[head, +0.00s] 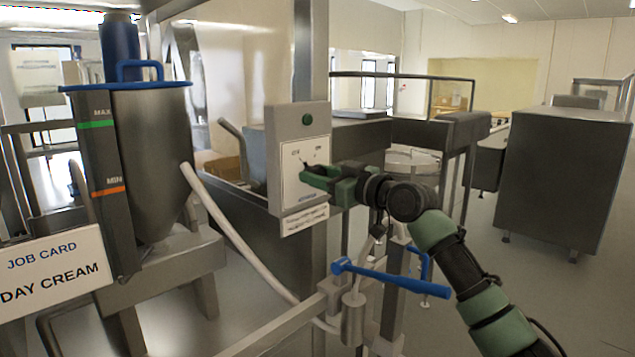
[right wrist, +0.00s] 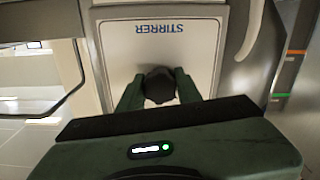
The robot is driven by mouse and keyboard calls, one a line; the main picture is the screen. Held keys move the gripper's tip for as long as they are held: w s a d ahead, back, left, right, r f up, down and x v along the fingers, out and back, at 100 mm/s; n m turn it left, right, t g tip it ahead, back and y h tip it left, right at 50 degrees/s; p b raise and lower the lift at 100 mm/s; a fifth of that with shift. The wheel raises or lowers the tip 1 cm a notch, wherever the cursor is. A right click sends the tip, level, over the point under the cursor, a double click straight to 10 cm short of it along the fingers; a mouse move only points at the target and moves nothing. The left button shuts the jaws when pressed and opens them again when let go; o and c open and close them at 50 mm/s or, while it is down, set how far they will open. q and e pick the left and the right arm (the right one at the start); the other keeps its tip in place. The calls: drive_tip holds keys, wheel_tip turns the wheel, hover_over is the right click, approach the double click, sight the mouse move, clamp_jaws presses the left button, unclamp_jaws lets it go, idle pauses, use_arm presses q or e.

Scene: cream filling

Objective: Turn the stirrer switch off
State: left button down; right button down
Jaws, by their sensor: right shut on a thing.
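The stirrer switch panel (head: 290,150) is a grey box with a white face on a post, in the middle of the head view. A green lamp (head: 307,119) sits near its top. My right gripper (head: 312,178) is at the panel face, reaching in from the right. In the right wrist view its green fingers stand on both sides of a dark round knob (right wrist: 158,85) and are shut on it. The panel there reads STIRRER (right wrist: 159,28), upside down. The fingers hide most of the knob in the head view, so its pointing direction is unclear. My left gripper is out of view.
A steel hopper (head: 150,150) with a blue rim and MAX and MIN marks stands at left, near a job card (head: 55,270) reading DAY CREAM. A blue-handled valve (head: 390,279) sits below my right arm. A pale hose (head: 235,240) runs from the hopper toward it.

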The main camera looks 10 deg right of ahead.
drive_tip(key=shift+f+n, duration=0.15)
drive_tip(key=shift+n, duration=0.45)
drive_tip(key=c, duration=1)
unclamp_jaws()
drive_tip(key=shift+o, duration=0.2)
drive_tip(key=shift+s+d, duration=0.1)
drive_tip(key=b+v, duration=0.2)
drive_tip(key=v, duration=0.5)
drive_tip(key=shift+s+d+b, duration=0.15)
drive_tip(key=shift+s+b, duration=0.15)
drive_tip(key=shift+b, duration=0.05)
